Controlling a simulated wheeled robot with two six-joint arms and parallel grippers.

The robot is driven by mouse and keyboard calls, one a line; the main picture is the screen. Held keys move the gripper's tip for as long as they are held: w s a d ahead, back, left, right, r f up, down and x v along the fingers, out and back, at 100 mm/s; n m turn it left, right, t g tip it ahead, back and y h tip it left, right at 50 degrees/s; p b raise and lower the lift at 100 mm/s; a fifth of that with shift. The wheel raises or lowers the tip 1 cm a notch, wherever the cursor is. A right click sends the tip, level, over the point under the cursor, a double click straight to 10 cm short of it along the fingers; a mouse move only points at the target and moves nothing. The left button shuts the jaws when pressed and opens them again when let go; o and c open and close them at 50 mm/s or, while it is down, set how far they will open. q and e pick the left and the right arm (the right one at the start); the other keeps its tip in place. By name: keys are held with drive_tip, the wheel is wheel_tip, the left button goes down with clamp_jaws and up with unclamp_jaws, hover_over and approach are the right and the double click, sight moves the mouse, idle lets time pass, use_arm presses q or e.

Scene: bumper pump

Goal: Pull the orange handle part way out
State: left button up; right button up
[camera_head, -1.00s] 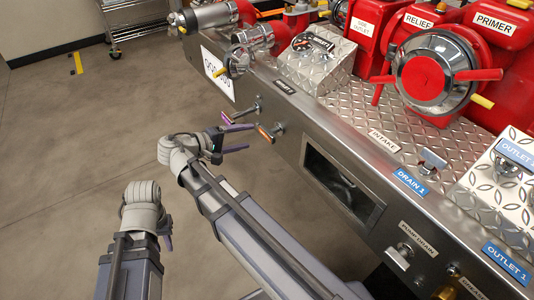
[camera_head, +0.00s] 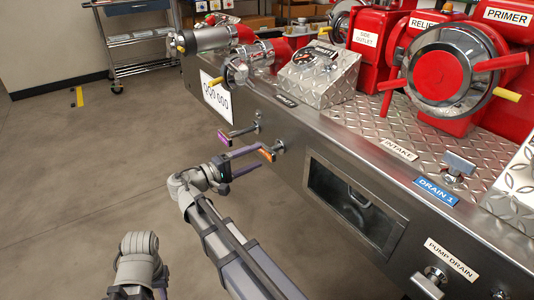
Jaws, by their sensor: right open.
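The orange handle (camera_head: 267,155) is a small bar on a short metal rod that sticks out of the steel front panel, under the OUTLET 1 area. My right gripper (camera_head: 257,159) is open, its two purple-grey fingers pointing right at the handle. Its fingertips are at or very near the handle's left end; I cannot tell whether they touch or straddle it. My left gripper (camera_head: 163,277) is low at the left, mostly hidden behind its own wrist, and its opening cannot be made out.
A similar purple handle (camera_head: 224,137) sticks out just left of the orange one. The steel panel (camera_head: 330,146) has a recessed window (camera_head: 355,205) to the right. Red pump parts (camera_head: 440,75) stand above.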

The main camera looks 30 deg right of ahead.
sight(265, 153)
drive_tip(key=shift+w+d, duration=0.2)
drive_tip(key=shift+d, duration=2.35)
drive_tip(key=shift+c, duration=0.2)
clamp_jaws()
drive_tip(key=shift+a, duration=0.1)
